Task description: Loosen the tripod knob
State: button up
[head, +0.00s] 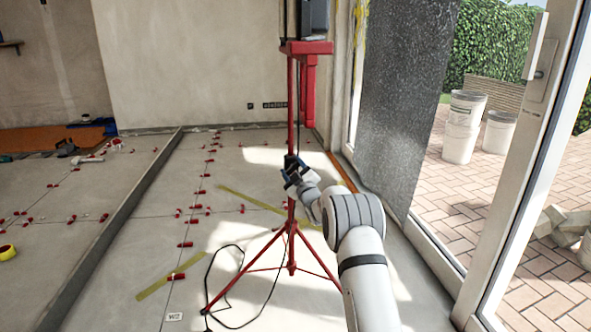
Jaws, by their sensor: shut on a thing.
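A red tripod (291,252) stands upright on the tiled floor in the middle of the head view, its legs spread. A red bracket (306,48) and a dark device (314,18) are at its top, cut off by the upper edge. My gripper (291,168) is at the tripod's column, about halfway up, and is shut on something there. The knob itself is hidden by the gripper or too small to make out, so I cannot tell its position.
A black cable (222,272) loops on the floor by the tripod's left leg. Red levelling clips (185,244) dot the tile joints. A dark hanging sheet (400,100) and a glass door frame (515,180) stand to the right. White buckets (461,128) are outside.

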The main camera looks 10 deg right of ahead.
aim_at(295, 170)
jog(key=n+g, duration=0.1)
jog(key=n, duration=0.2)
jog(key=n+g+y, duration=0.1)
jog(key=n, duration=0.1)
jog(key=shift+n, duration=0.4)
dwell(0.3)
jog(key=o, duration=1)
jog(key=p+v, duration=0.2)
jog(key=v, duration=0.4)
jog(key=shift+s+d, duration=0.2)
jog(key=shift+s, duration=0.1)
jog(key=shift+s+d+f, duration=0.15)
jog(key=shift+s, duration=0.35)
